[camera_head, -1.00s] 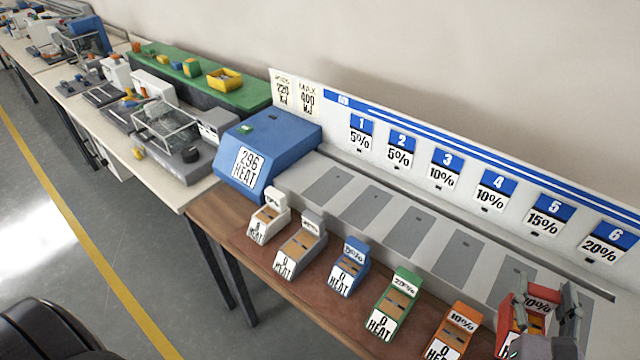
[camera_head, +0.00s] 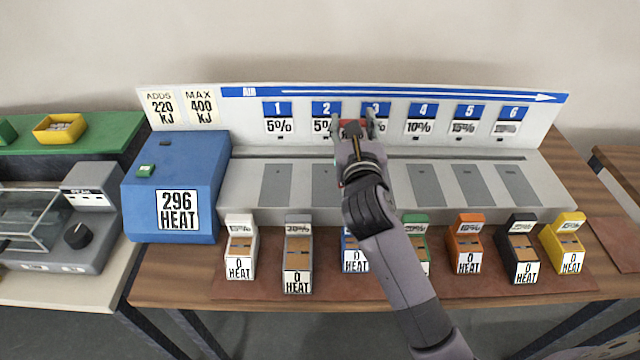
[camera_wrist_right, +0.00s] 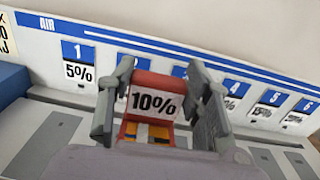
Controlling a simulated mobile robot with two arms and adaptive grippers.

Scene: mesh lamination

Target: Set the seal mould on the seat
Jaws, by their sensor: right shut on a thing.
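My right gripper (camera_head: 353,122) is shut on a red mould (camera_head: 348,126), held in front of the numbered panel near labels 2 and 3. In the right wrist view the mould (camera_wrist_right: 152,84) sits between both fingers, with a white 10% label and an orange-brown part below. The seats are grey rectangles on the light bench: seat 1 (camera_head: 276,185), seat 2 (camera_head: 323,185) and seat 4 (camera_head: 434,186) show empty. My gripper and arm hide most of the seat under label 3. Any gap below the mould is hidden. My left gripper is not in view.
Several other moulds stand along the bench front, including white (camera_head: 239,247), grey (camera_head: 297,255), orange (camera_head: 465,245) and yellow (camera_head: 563,245). A blue box (camera_head: 175,185) reading 296 HEAT stands left of the seats. The upright panel (camera_head: 230,110) closes off the back.

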